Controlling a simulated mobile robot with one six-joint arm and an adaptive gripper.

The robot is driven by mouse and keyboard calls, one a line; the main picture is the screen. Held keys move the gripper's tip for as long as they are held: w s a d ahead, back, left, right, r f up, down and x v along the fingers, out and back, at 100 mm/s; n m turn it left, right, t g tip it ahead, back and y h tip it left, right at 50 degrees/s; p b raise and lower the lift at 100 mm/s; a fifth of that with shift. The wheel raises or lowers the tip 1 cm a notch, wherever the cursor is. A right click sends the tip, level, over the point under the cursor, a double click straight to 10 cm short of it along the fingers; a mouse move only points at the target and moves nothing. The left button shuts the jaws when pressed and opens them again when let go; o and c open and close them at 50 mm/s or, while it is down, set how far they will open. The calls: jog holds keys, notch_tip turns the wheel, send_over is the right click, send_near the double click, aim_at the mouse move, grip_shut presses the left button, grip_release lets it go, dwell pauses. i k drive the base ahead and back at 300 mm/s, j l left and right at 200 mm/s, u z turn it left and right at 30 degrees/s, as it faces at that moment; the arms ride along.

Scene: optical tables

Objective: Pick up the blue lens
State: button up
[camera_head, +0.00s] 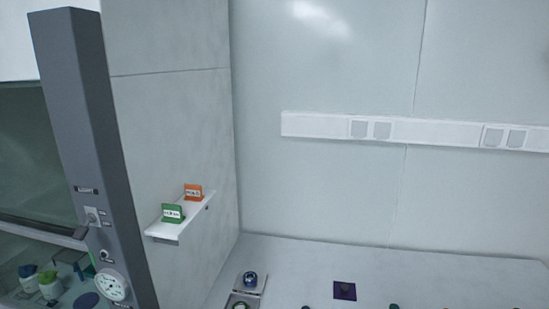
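No thing in the head view can be told for sure as the blue lens. A small round dark-blue object (250,278) sits on a light plate or balance (240,291) at the left end of the white table. A flat dark-purple square (344,290) with a small mark on it lies on the table further right. My gripper is not in view.
The white table top (420,272) runs along the wall, cut off at the bottom edge with several dark object tops. A wall shelf (180,226) holds a green sign (173,213) and an orange sign (193,192). A grey fume-hood post (85,150) stands left.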

aim_at(249, 279)
jog(key=i+j+z, duration=0.1)
jog(key=j, duration=0.25)
jog(key=i+j, duration=0.15)
jog(key=j, duration=0.2)
jog(key=i+j+z, duration=0.15)
jog(key=j, duration=0.25)
jog(key=i+j, duration=0.1)
jog(key=j, duration=0.25)
jog(key=i+j+z, duration=0.15)
jog(key=j, duration=0.25)
